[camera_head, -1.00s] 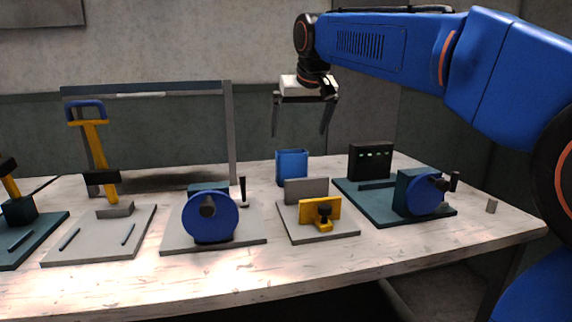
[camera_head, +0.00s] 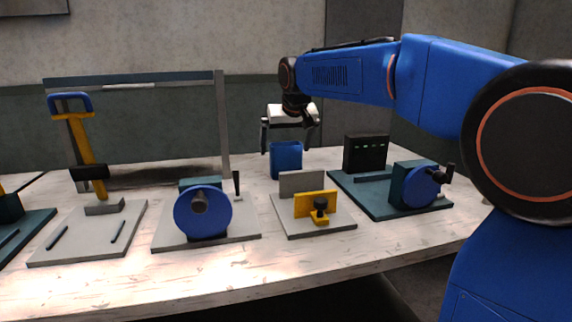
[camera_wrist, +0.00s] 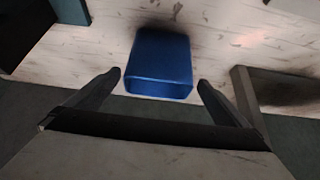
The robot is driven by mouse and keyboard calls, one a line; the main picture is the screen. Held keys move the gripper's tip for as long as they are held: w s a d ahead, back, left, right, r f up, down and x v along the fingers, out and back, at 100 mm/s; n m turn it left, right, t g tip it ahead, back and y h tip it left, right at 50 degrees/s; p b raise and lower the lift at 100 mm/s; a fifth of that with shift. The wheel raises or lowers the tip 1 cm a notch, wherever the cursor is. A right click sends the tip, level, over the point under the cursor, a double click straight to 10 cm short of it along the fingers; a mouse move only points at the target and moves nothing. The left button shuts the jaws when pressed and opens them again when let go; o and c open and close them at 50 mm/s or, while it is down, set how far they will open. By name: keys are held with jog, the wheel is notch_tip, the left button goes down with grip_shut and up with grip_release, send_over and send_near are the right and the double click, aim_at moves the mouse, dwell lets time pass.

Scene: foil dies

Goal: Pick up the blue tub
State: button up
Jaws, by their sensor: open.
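The blue tub (camera_head: 286,160) stands upright on the table behind the small plate with the yellow block. It also shows in the wrist view (camera_wrist: 160,62), with its open rim toward the camera. My gripper (camera_head: 289,150) is open above the tub, with one finger on each side of it in the head view. In the wrist view my fingers (camera_wrist: 160,82) are spread to the left and right of the tub's rim, with gaps on both sides. The jaws hold nothing.
A grey plate with a yellow block (camera_head: 316,204) stands in front of the tub. A dark fixture with a blue crank wheel (camera_head: 421,187) is to the right. A blue wheel (camera_head: 203,212) and a grey frame post (camera_head: 222,125) are to the left.

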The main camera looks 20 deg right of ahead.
aim_at(284, 156)
jog(key=shift+x, duration=2.75)
jog(key=shift+d, duration=0.15)
jog(key=shift+c, duration=0.6)
jog(key=c, duration=1)
